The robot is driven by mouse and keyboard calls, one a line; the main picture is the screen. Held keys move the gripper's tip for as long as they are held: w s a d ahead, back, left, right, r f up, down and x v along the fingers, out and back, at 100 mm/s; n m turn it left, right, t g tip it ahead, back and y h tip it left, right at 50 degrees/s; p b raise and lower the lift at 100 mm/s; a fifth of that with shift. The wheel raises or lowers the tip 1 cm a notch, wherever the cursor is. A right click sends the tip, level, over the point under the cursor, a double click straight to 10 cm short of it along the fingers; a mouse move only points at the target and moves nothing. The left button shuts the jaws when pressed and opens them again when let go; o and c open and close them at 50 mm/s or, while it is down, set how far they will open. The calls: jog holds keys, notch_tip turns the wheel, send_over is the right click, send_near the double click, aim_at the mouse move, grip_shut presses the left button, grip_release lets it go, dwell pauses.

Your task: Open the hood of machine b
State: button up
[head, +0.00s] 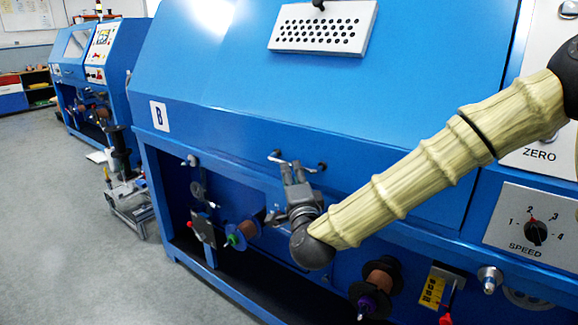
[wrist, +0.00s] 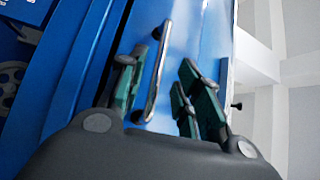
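Machine b (head: 159,116) is a large blue cabinet marked with a white "B" label. Its sloped blue hood (head: 270,100) appears closed. A metal bar handle (head: 277,157) with dark end mounts sits near the lower edge of the hood. My gripper (head: 293,165) is at this handle and hides part of it. In the wrist view the handle (wrist: 160,70) runs lengthwise between the open green-padded fingers of my gripper (wrist: 160,78). Gaps show on both sides of the bar, with the left finger nearer. I see no clear contact.
A perforated metal vent (head: 323,27) sits high on the hood. Spools (head: 380,280) and a speed dial panel (head: 535,222) are on the machine's front. A second blue machine (head: 90,65) stands at the back left. Grey floor (head: 60,220) is open at the left.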

aim_at(290, 166)
jog(key=shift+x, duration=3)
jog(key=shift+f, duration=0.1)
jog(key=shift+c, duration=0.2)
grip_shut()
